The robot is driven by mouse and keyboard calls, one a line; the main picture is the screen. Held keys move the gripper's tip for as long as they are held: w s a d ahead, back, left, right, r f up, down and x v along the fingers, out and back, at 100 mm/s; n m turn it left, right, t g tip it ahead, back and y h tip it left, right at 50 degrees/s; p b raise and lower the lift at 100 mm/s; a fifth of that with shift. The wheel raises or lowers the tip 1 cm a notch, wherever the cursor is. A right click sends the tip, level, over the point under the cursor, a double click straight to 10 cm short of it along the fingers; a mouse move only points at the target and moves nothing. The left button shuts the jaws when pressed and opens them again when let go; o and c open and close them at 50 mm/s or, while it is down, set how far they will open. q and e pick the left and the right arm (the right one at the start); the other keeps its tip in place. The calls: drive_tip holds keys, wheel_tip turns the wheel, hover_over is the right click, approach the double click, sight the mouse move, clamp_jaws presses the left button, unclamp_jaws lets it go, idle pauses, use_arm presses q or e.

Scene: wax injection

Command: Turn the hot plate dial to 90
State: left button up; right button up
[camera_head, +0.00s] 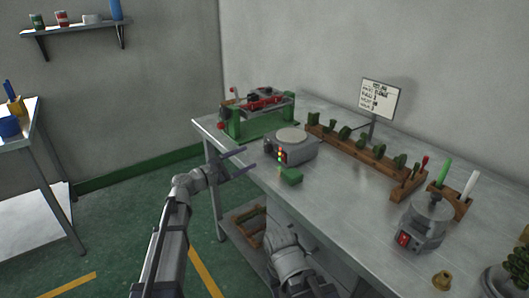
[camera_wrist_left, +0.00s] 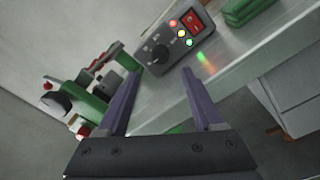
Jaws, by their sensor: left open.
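The hot plate (camera_head: 304,151) is a grey box with a round pale top, standing near the front edge of the metal table. In the left wrist view its front panel (camera_wrist_left: 178,38) shows a dark dial (camera_wrist_left: 160,54), coloured lights and a red switch (camera_wrist_left: 194,20). The dial's setting is too small to read. My left gripper (camera_head: 246,158) is open and empty, just off the table's front edge, left of the hot plate. In the left wrist view its fingers (camera_wrist_left: 160,72) point toward the dial, apart from it. My right gripper is not in view.
A wooden rack (camera_head: 350,152) runs along the back, and a small grey pot machine (camera_head: 422,226) stands at right. The table's middle is clear.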

sight(266, 150)
use_arm(q)
drive_tip(key=shift+x, duration=3.9)
clamp_jaws()
